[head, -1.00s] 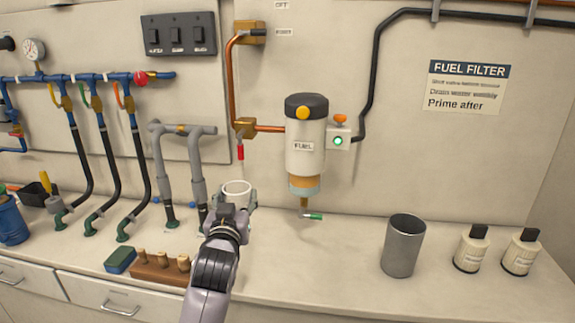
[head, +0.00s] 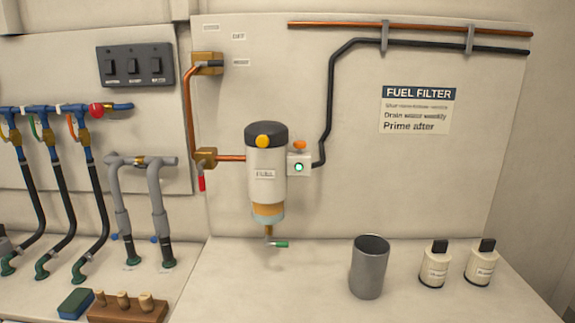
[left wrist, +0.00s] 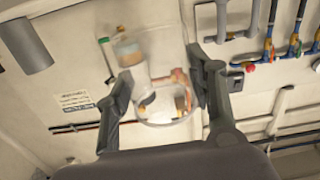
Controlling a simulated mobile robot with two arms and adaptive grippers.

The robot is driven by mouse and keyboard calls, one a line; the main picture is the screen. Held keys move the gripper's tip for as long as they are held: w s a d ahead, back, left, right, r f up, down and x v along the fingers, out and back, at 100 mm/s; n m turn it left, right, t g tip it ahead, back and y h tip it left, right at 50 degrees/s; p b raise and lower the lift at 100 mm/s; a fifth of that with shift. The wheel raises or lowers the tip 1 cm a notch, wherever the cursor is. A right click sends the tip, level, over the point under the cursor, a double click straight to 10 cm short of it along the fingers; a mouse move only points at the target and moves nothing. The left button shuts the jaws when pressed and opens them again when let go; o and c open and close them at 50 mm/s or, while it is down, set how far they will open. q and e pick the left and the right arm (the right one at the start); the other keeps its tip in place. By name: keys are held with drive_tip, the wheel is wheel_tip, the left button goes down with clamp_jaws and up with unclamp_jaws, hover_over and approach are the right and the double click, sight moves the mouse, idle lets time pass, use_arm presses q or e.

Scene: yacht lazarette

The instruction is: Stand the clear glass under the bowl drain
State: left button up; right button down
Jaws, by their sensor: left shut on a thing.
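The clear glass (left wrist: 166,108) shows in the left wrist view, see-through and slightly blurred, between the two fingers of my left gripper (left wrist: 161,84), which is shut on it. Neither the glass nor my grippers show in the head view. The fuel filter (head: 266,172) hangs on the wall with its amber bowl (head: 268,211). The drain (head: 268,231) points down from the bowl, with a green-tipped lever (head: 280,244) beside it. In the left wrist view the filter appears upside down, just left of and partly behind the glass.
A grey metal cup (head: 369,267) stands on the counter (head: 240,285) right of the drain, with two cream bottles (head: 434,265) farther right. The counter below the drain is bare.

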use_arm(q)
drive_tip(key=s+f, duration=0.2)
drive_tip(key=s, duration=0.4)
drive_tip(key=shift+y, duration=0.3)
drive_tip(key=w, duration=0.9)
drive_tip(key=shift+r, duration=0.15)
drive_tip(key=w+r, duration=0.8)
drive_tip(key=w, duration=0.3)
drive_tip(key=w+r+n+y, duration=0.1)
drive_tip(key=w+r, duration=0.7)
drive_tip(key=w, duration=0.3)
drive_tip(key=shift+a+y, duration=0.3)
drive_tip(key=shift+a, duration=0.1)
wheel_tip(320, 180, down, 20)
drive_tip(key=shift+r+b, duration=0.15)
drive_tip(key=shift+b, duration=0.6)
